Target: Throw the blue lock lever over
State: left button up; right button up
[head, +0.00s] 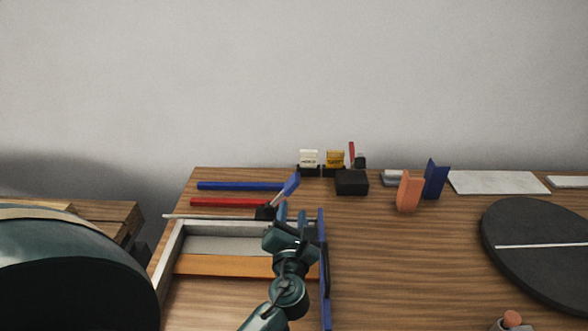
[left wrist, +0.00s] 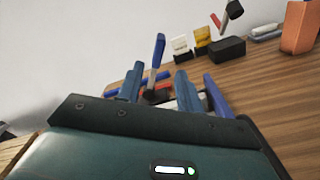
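The blue lock lever (head: 290,186) rises from a small black mount (head: 265,212) at the back edge of a shallow tray frame (head: 168,255). It leans up to the right in the head view. In the left wrist view the lever (left wrist: 158,48) stands nearly upright beyond the gap between my fingers. My left gripper (head: 291,215) is open and empty, just in front of the lever and a little below its tip. Its two blue-grey fingers also show in the left wrist view (left wrist: 157,88). I cannot tell whether a finger touches the lever. My right gripper is not in view.
A blue bar (head: 240,186) and a red bar (head: 230,202) lie behind the tray. A blue rail (head: 324,265) runs along its right side. A black block (head: 351,183), an orange piece (head: 408,192) and a dark round disc (head: 545,265) are to the right. Wood between is clear.

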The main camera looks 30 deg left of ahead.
aim_at(294, 179)
pick_arm(q)
jog(key=x, duration=1.3)
jog(key=shift+s+r, duration=0.1)
jog(key=shift+r, duration=0.05)
grip_shut()
